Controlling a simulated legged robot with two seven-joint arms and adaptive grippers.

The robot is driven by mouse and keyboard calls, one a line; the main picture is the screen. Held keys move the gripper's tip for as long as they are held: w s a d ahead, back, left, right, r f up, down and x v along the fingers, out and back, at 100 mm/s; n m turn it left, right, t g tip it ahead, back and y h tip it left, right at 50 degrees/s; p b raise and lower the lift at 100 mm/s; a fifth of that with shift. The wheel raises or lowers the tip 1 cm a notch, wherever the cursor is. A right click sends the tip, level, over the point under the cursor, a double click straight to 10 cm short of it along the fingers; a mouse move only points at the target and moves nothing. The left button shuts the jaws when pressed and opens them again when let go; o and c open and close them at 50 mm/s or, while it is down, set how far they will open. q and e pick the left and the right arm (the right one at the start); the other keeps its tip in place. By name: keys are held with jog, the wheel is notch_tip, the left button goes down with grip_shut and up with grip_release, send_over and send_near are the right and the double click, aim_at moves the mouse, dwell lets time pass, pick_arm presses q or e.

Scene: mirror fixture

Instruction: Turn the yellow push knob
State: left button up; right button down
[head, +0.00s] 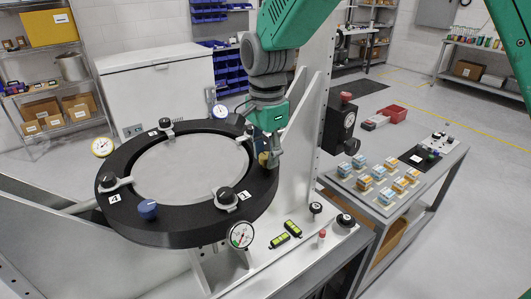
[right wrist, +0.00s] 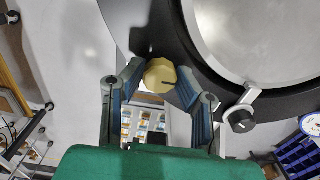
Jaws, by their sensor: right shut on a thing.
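The yellow push knob (right wrist: 159,74) is a faceted knob with a dark pointer line, on the edge of the black ring. In the head view the knob (head: 263,159) shows only in part, at the ring's right side, mostly hidden by my gripper. My right gripper (head: 270,157) comes down from above and is shut on the knob. In the right wrist view its two fingers (right wrist: 160,80) are on either side of the knob, gripping it. The black ring (head: 180,233) holds a round grey mirror (head: 180,170). My left gripper is not in view.
Black-knobbed clamps (head: 226,196) and dial gauges (head: 241,235) surround the ring, with a blue knob (head: 147,210) at its front. A tall pale upright plate (head: 312,115) stands close right of my gripper. A side table (head: 385,208) with small boxes is further right.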

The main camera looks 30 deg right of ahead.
jog(key=shift+w, duration=0.1)
jog(key=shift+r+n, duration=0.1)
jog(key=shift+n, duration=0.2)
jog(key=n, duration=0.2)
jog(key=shift+n, duration=0.3)
jog(key=n, duration=0.3)
jog(key=shift+n, duration=0.3)
jog(key=n, duration=0.3)
jog(key=shift+w+r+n, duration=0.1)
jog(key=shift+n, duration=0.3)
jog(key=n, duration=0.3)
jog(key=shift+n, duration=0.3)
jog(key=n, duration=1)
jog(key=shift+n, duration=0.3)
